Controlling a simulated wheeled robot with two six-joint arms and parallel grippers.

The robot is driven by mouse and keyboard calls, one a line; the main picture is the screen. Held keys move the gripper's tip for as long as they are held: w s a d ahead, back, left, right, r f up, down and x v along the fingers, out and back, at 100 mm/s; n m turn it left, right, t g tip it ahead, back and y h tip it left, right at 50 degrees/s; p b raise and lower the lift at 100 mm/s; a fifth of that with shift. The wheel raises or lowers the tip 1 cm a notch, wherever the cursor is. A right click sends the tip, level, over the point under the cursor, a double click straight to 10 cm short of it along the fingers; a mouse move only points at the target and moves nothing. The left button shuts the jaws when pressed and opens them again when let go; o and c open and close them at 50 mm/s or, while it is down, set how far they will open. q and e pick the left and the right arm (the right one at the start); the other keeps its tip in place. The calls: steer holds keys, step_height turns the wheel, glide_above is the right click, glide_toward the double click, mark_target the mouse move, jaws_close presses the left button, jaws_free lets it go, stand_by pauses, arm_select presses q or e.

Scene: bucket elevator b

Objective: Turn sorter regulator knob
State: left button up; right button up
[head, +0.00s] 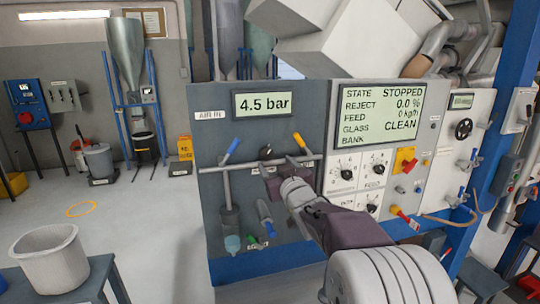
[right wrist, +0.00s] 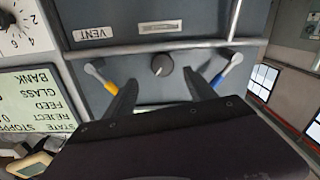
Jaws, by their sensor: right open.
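In the head view the knob (head: 265,152) shows small and dark below the 4.5 bar display (head: 263,104). My right gripper (head: 270,172) is in front of the panel, close to the knob and a pipe. In the right wrist view its open fingers (right wrist: 160,84) are apart, with the knob between and beyond them; no contact shows. My left gripper is not in view.
The blue lever (head: 231,149) and yellow lever (head: 299,141) flank the knob. A horizontal pipe (head: 225,170) crosses the panel just below it. A status screen (head: 378,114) reads STOPPED, with dials (head: 342,172) beneath.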

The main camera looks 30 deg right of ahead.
mark_target(267, 155)
steer(key=w+p, duration=0.1)
steer(key=w, duration=0.3)
steer(key=shift+w+r, duration=0.15)
steer(key=shift+w, duration=0.05)
steer(key=shift+d+p+x, duration=0.25)
steer(key=shift+p+x, duration=0.25)
steer(key=shift+x, duration=0.65)
steer(key=shift+d, duration=0.2)
steer(key=shift+w+a, duration=0.1)
steer(key=shift+a, duration=0.15)
steer(key=shift+c, duration=0.2)
steer(key=c, duration=0.5)
steer(key=shift+d, duration=0.1)
steer(key=c, duration=0.8)
steer(key=shift+f+b, duration=0.35)
steer(key=shift+f+n+b, duration=0.15)
steer(key=shift+n+b, duration=1.05)
steer(key=shift+b, duration=0.05)
steer(key=shift+n, duration=0.3)
steer(key=shift+r, duration=0.25)
